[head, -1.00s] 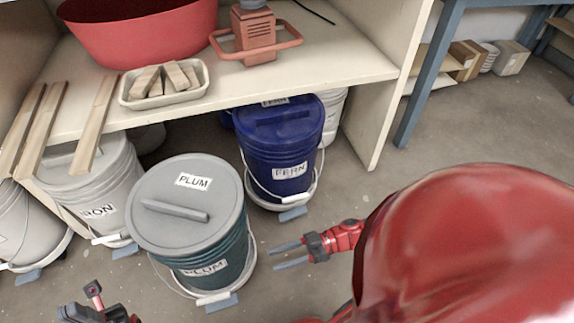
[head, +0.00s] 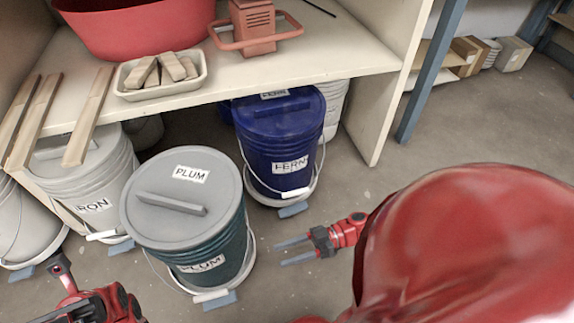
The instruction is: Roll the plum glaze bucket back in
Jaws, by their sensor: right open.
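The plum bucket (head: 213,246) is dark green with a grey lid labelled PLUM. It stands upright on a round wheeled base in front of the shelf, out in the open floor. A grey bar handle lies across its lid, and a blue-grey tab sticks out at the front of its base. My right gripper (head: 281,252) is open and empty, to the right of the bucket and apart from it, its fingers pointing left. My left gripper (head: 60,310) is at the lower left, partly cut off by the frame edge; its fingers are not clear.
The blue fern bucket (head: 262,150) stands partly under the shelf (head: 200,92), behind right. The iron bucket (head: 118,190) stands at left, with wooden slats (head: 88,120) above it. Between them is a dark gap under the shelf. Open floor lies right.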

